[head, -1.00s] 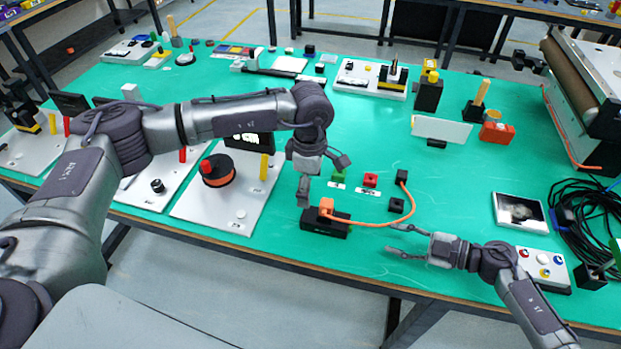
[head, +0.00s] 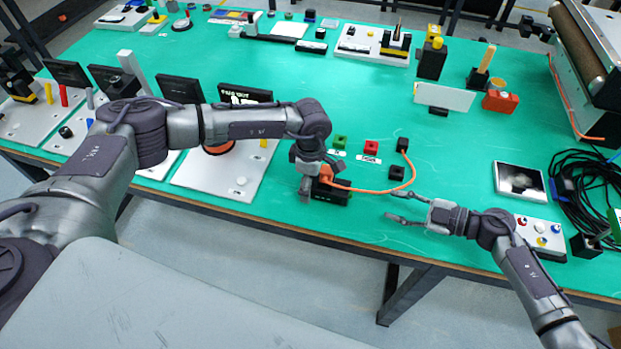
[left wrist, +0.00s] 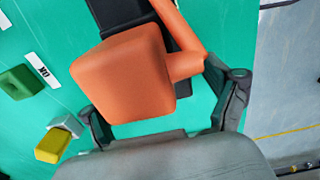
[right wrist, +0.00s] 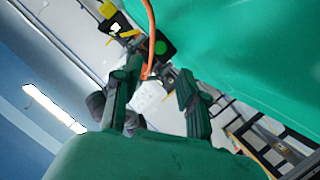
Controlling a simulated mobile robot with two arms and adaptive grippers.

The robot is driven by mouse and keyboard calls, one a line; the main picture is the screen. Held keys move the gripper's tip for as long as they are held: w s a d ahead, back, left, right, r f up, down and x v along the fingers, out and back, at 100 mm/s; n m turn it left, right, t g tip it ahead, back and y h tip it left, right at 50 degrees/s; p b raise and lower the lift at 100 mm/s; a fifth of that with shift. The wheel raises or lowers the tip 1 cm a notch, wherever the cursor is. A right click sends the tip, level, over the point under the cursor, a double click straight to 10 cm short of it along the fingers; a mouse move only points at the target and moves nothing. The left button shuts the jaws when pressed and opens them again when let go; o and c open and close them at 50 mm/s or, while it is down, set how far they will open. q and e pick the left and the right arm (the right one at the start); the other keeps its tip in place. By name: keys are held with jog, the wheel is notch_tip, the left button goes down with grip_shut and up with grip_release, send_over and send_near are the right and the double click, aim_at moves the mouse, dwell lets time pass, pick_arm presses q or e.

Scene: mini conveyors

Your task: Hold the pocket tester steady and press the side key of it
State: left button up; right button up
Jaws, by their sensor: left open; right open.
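The thing I take for the pocket tester is a black block (head: 330,193) near the table's front edge. An orange plug (head: 326,173) with an orange cord stands on top; it looms large in the left wrist view (left wrist: 125,75). A round green spot, apparently the side key (right wrist: 160,47), shows on a black face in the right wrist view. My left gripper (head: 307,187) is open at the block's left part, fingers pointing down, partly hiding it. Its fingers show on both sides of the plug (left wrist: 165,107); contact cannot be told. My right gripper (head: 394,206) is open and empty, right of the block, pointing at it.
The orange cord loops to a black socket block (head: 402,145) behind. Green (head: 339,141) and red (head: 370,147) blocks and another black block (head: 397,173) stand near. A white board (head: 240,180) lies left, a button panel (head: 540,235) right. The table's middle is clear.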

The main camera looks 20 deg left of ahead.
pick_arm(q)
jog(key=c, duration=1.4)
pick_arm(e)
jog(key=shift+c, duration=0.4)
pick_arm(q)
jog(key=shift+c, duration=0.2)
pick_arm(e)
grip_shut()
